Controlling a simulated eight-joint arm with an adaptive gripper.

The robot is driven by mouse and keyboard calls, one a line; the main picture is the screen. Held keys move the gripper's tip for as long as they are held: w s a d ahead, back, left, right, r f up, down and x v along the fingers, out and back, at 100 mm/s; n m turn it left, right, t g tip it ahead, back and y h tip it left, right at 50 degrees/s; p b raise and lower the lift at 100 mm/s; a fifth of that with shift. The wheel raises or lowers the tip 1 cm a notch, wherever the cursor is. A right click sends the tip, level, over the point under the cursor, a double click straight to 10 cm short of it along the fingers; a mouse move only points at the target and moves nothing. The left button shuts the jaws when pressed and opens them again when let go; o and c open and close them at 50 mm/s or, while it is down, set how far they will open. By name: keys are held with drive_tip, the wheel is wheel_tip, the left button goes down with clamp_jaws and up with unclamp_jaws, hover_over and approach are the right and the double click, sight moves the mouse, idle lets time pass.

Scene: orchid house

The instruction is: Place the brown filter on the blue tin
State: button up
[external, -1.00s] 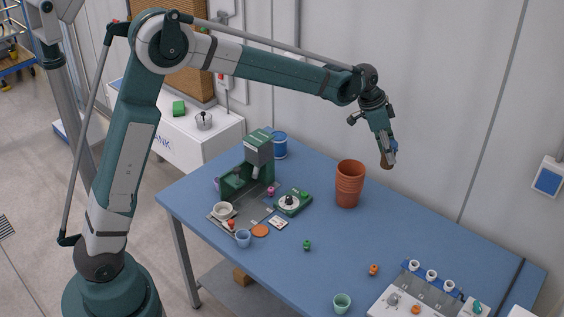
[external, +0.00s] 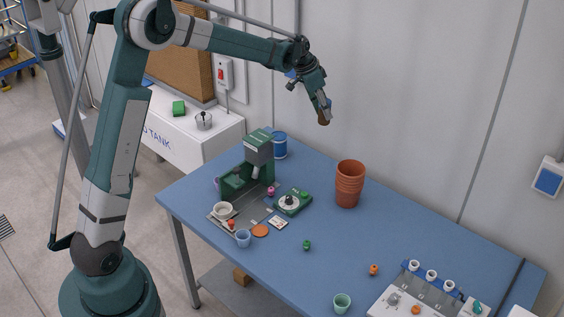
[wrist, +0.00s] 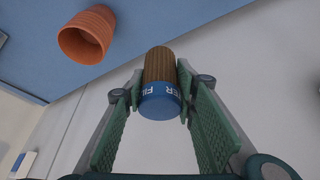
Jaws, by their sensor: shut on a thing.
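The brown filter (wrist: 160,66) is a ribbed cylinder with a blue, lettered end cap. My gripper (wrist: 158,97) is shut on it, with a green pad on each side near the blue cap. In the external view the brown filter (external: 324,118) hangs from my gripper (external: 321,104), high above the back of the table and apart from everything. The blue tin (external: 280,146) stands upright at the table's far back edge, lower and to the left of my gripper. Part of it is hidden behind the green machine. The tin is not in the wrist view.
A stack of terracotta pots (external: 349,185) stands right of the blue tin. The green machine (external: 258,150) stands just in front of the tin. A green dial device (external: 293,203), cups and small items lie on the blue table (external: 340,255). A wall rises behind.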

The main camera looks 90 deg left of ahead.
drive_tip(key=s+a+n+p, duration=0.2)
drive_tip(key=s+a+n, duration=0.1)
drive_tip(key=s+a, duration=1.25)
drive_tip(key=shift+y, duration=0.4)
drive_tip(key=shift+s+d+f+b, duration=0.1)
drive_tip(key=shift+s+d+f, duration=0.15)
drive_tip(key=shift+f, duration=0.6)
drive_tip(key=shift+s+d+f+b, duration=0.1)
drive_tip(key=shift+s+d+f, duration=0.1)
drive_tip(key=shift+f, duration=0.65)
drive_tip(key=shift+s+d+f+b, duration=0.1)
drive_tip(key=shift+s+d+f, duration=0.15)
drive_tip(key=shift+f, duration=0.6)
hover_over(279, 136)
wheel_tip(279, 136, down, 6)
drive_tip(key=shift+f, duration=0.15)
drive_tip(key=shift+s+a+f, duration=0.1)
drive_tip(key=shift+f, duration=1.75)
drive_tip(key=shift+f, duration=0.15)
